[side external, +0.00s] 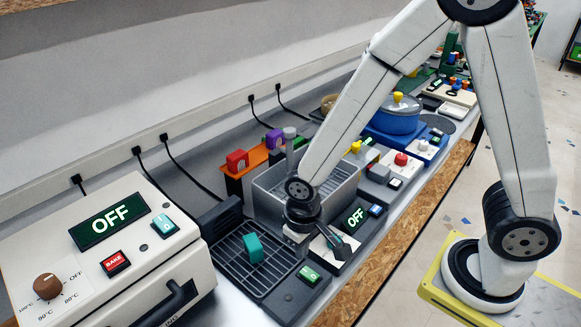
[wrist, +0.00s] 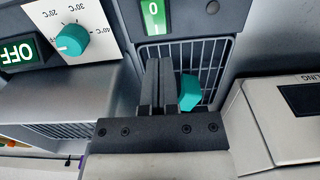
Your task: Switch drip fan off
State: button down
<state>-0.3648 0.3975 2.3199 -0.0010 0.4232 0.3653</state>
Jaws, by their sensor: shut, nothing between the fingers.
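The drip fan is a dark grey unit with a barred grille (side external: 228,254) in the side view; the grille also shows behind my fingers in the wrist view (wrist: 208,58). Its small green rocker switch (side external: 308,275) sits on the front strip. In the wrist view the switch (wrist: 153,17) is at the top and shows a "0"; which side is pressed I cannot tell. A teal block (side external: 252,248) lies on the grille, just right of my fingers in the wrist view (wrist: 189,92). My gripper (wrist: 160,66) is shut and empty, apart from the switch.
A white panel with a teal knob (wrist: 72,40) and an OFF display (side external: 355,217) stands beside the grille, close to my gripper. A cream machine (side external: 170,255) with its own OFF display is on the other side. A grey basin (side external: 325,188) lies behind.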

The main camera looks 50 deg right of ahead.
aim_at(301, 269)
jog(key=shift+f, duration=2.25)
jog(key=shift+f, duration=0.2)
jog(key=shift+r, duration=0.2)
jog(key=shift+r, duration=0.55)
jog(key=shift+w+r, duration=0.1)
jog(key=shift+r, duration=0.1)
